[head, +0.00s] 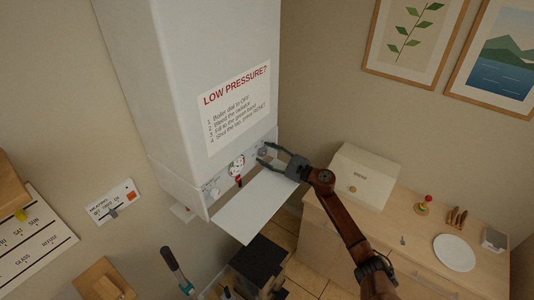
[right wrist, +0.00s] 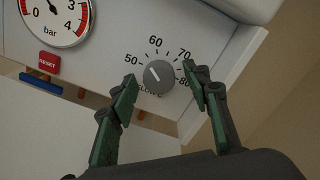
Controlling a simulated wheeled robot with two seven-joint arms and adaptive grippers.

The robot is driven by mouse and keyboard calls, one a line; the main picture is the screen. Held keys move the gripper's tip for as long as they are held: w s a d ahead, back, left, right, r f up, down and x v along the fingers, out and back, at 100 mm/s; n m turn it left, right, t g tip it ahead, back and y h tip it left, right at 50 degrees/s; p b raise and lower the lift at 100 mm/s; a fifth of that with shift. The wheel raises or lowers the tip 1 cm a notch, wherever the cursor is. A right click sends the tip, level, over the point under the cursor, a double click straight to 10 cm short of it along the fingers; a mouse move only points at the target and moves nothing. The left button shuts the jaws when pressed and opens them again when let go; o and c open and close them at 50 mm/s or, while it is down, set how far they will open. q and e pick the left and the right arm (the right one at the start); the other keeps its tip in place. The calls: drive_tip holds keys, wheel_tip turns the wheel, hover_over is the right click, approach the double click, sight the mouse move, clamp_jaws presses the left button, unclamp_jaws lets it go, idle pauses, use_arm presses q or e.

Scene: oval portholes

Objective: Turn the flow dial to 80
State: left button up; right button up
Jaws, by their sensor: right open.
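The flow dial (right wrist: 158,74) is a round grey knob on the boiler's white front panel. Numbers 50, 60, 70 and 80 run around it. Its white pointer line slants to the upper left, between 50 and 60. In the head view the dial (head: 262,153) is small, at the panel's right end. My right gripper (right wrist: 161,80) is open, its green-padded fingers on either side of the dial; I cannot tell whether they touch it. In the head view my right gripper (head: 266,154) reaches the panel from the right. My left gripper is not in view.
A pressure gauge (right wrist: 58,17) and a red RESET button (right wrist: 48,63) sit left of the dial. A white flap (head: 255,205) juts out below the panel. A counter with a bread box (head: 362,178) and a plate (head: 454,252) stands to the right.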

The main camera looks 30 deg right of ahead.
drive_tip(key=c, duration=1.2)
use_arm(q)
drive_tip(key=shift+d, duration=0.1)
use_arm(e)
drive_tip(key=shift+o, duration=0.2)
